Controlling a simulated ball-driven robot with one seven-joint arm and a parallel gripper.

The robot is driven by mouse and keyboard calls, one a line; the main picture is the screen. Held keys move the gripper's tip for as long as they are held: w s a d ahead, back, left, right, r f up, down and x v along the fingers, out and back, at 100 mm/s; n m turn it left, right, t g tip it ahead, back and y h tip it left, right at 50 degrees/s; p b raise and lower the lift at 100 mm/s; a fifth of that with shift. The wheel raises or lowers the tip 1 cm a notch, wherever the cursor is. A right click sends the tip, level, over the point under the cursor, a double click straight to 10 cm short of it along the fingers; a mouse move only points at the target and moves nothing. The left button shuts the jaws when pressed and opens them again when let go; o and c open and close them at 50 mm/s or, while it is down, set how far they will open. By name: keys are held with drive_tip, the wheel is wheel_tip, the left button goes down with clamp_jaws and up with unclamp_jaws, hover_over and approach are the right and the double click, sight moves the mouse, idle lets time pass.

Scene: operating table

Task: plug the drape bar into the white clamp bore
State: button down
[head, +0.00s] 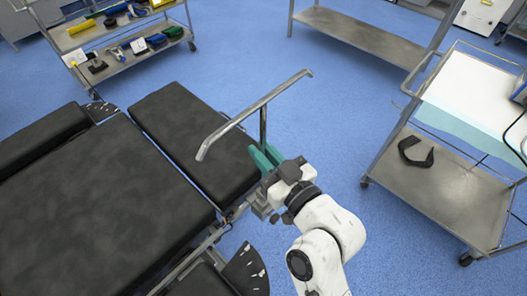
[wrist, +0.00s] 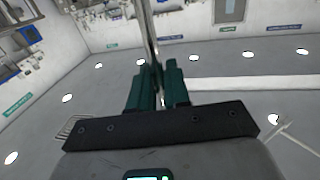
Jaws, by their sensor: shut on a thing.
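The drape bar (head: 262,128) is a shiny metal bar with a long top rail, bent at its ends, on a thin post. My gripper (head: 265,157) has teal fingers shut on the post, beside the right edge of the operating table (head: 90,200). The rail is above the gripper and reaches out over the black table pad. In the wrist view the post (wrist: 150,40) runs up between the teal fingers (wrist: 155,87). The post's lower end is hidden behind my gripper and wrist. I cannot make out the white clamp or its bore in either view.
A metal trolley (head: 440,185) with a black curved piece (head: 416,152) stands at the right. A shelf cart (head: 130,55) with coloured items is at the upper left. A black fan-shaped plate (head: 245,272) is at the table's lower right. Blue floor is open between table and trolley.

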drive_tip(key=shift+f+b, duration=0.45)
drive_tip(key=shift+f, duration=0.2)
drive_tip(key=c, duration=1)
unclamp_jaws()
drive_tip(key=shift+r, duration=0.1)
drive_tip(key=b+v, duration=0.2)
drive_tip(key=v, duration=0.8)
drive_tip(key=shift+s+d, duration=0.25)
drive_tip(key=shift+s, duration=0.05)
drive_tip(key=s+d+f+m+g+h+p, duration=0.1)
drive_tip(key=s+d+f+m+g+h, duration=0.2)
drive_tip(key=d+f, duration=0.45)
drive_tip(key=s+d+f+m+g+h+p, duration=0.1)
drive_tip(key=s+d+f+g+h, duration=0.25)
drive_tip(key=d+f+h, duration=0.35)
drive_tip(key=s+d+f+m+g, duration=0.1)
drive_tip(key=s+d+g, duration=0.1)
drive_tip(key=s+d, duration=0.1)
drive_tip(key=s+d+f+m+g+h, duration=0.1)
drive_tip(key=s+d+f+m+g, duration=0.1)
drive_tip(key=s+d, duration=0.1)
drive_tip(key=s+d+f+m+g+h, duration=0.1)
drive_tip(key=s+d+f+g, duration=0.1)
drive_tip(key=s, duration=0.3)
drive_tip(key=shift+s+d+m+p, duration=0.3)
drive_tip(key=shift+s+d+p, duration=0.1)
drive_tip(key=shift+d, duration=0.1)
